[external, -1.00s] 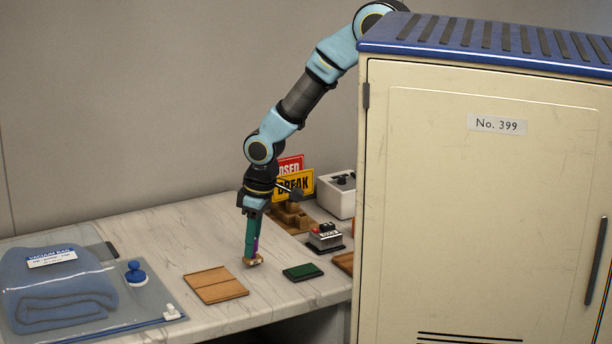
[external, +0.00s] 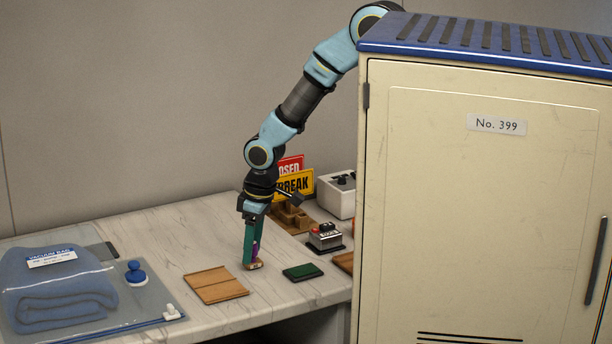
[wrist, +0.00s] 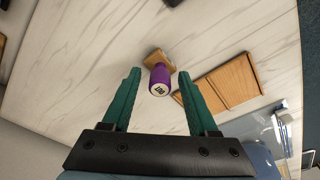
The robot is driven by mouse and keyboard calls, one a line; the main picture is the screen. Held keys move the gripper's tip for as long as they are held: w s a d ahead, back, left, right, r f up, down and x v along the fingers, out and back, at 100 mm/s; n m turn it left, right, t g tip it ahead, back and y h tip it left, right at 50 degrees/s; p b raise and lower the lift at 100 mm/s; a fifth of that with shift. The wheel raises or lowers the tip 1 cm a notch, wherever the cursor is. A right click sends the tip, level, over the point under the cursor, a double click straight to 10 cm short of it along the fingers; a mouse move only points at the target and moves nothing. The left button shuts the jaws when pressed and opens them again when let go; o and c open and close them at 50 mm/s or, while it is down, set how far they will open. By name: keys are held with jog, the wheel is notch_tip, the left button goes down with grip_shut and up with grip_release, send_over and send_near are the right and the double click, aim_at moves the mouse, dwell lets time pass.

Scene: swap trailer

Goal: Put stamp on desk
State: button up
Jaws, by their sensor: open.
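The stamp has a purple handle with a white label on top and a wooden base. It stands on the marble-patterned desk (external: 150,232), as the external view shows the stamp (external: 254,266) under my fingertips. In the wrist view the stamp (wrist: 160,82) lies between and slightly beyond my two green fingers, with a gap on either side. My gripper (external: 250,247) points down over it and is open, with nothing held; the wrist view shows my gripper (wrist: 158,73) with its fingers apart. In the external view a finger partly hides the handle.
A wooden board (external: 216,285) lies left of the stamp and a dark green pad (external: 302,272) right of it. A blue-knobbed stamp (external: 136,273) and a vacuum bag (external: 60,290) are further left. Signs (external: 296,184), a red-topped device (external: 325,236) and a locker (external: 480,200) are right.

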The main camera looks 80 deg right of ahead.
notch_tip(320, 180, up, 10)
jog(key=s+b, duration=0.2)
jog(key=b, duration=0.1)
jog(key=shift+r, duration=0.25)
jog(key=shift+o, duration=0.4)
jog(key=s+a+f, duration=0.1)
jog(key=s+f, duration=0.1)
jog(key=s, duration=0.8)
jog(key=s+a+f+m, duration=0.1)
jog(key=s+f, duration=0.1)
jog(key=s, duration=0.9)
jog(key=shift+s+a+f, duration=0.25)
jog(key=shift+a+f, duration=0.05)
jog(key=shift+a, duration=0.1)
notch_tip(320, 180, up, 5)
jog(key=n, duration=0.1)
send_over(258, 266)
jog(key=f, duration=0.3)
jog(key=w+f+p, duration=0.1)
jog(key=f, duration=0.3)
jog(key=f+p, duration=0.1)
jog(key=f, duration=0.2)
jog(key=shift+w+d+f, duration=0.15)
jog(key=shift+w+f, duration=0.05)
jog(key=shift+w, duration=0.15)
